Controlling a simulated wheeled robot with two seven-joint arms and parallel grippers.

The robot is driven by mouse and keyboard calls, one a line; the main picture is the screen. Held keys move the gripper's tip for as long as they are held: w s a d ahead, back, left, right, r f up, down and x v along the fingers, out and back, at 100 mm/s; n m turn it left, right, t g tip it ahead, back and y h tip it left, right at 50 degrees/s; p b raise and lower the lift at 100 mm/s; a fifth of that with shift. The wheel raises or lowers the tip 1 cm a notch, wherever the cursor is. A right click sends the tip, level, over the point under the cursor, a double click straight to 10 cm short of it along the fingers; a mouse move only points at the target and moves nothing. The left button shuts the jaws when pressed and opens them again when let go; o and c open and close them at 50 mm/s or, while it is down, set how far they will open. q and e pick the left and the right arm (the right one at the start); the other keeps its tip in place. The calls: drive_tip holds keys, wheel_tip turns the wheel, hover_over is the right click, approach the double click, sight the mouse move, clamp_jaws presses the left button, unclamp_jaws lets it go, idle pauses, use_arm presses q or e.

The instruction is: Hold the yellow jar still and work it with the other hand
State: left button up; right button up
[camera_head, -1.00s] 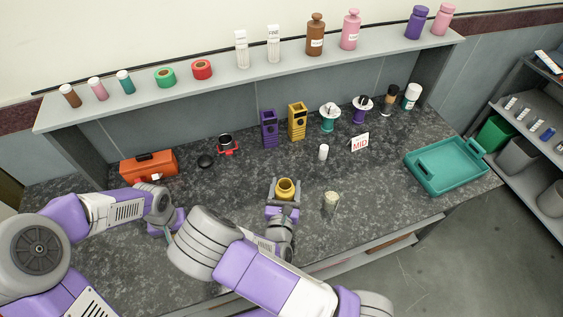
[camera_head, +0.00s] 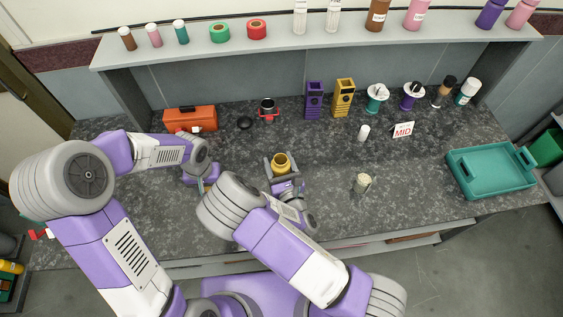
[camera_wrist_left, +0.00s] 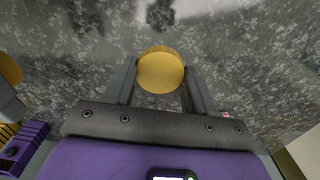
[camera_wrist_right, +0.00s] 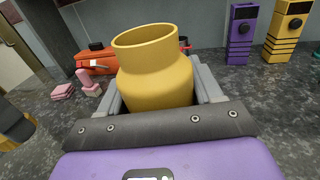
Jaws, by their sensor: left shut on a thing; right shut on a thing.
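The yellow jar (camera_head: 281,162) is upright and open-topped. My right gripper (camera_head: 280,170) is shut around its body. The jar's wide neck shows in the right wrist view (camera_wrist_right: 155,70); its base is hidden behind the gripper. My left gripper (camera_wrist_left: 160,80) is shut on a round yellow piece (camera_wrist_left: 160,70), which looks like a lid. In the head view my left gripper (camera_head: 203,178) is left of the jar, apart from it. Part of the yellow jar also shows at the left edge of the left wrist view (camera_wrist_left: 9,70).
An orange toolbox (camera_head: 190,120), a black disc (camera_head: 245,123), a purple block (camera_head: 314,100) and a yellow block (camera_head: 344,98) stand behind. A pale cylinder (camera_head: 362,183) is right of the jar. A teal tray (camera_head: 492,170) is far right. The counter between my grippers looks clear.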

use_arm(q)
drive_tip(key=w+d+r, duration=0.5)
drive_tip(key=d+r, duration=0.3)
drive_tip(key=d, duration=0.3)
wheel_tip(320, 180, up, 7)
hover_over(281, 159)
drive_tip(key=shift+w+a, duration=0.15)
drive_tip(key=shift+a, duration=0.3)
drive_tip(key=shift+d+r, duration=0.3)
drive_tip(key=shift+d, duration=0.15)
drive_tip(key=shift+f, duration=2.05)
drive_tip(key=shift+s+f, duration=0.15)
drive_tip(key=shift+s, duration=0.05)
drive_tip(key=shift+f, duration=0.75)
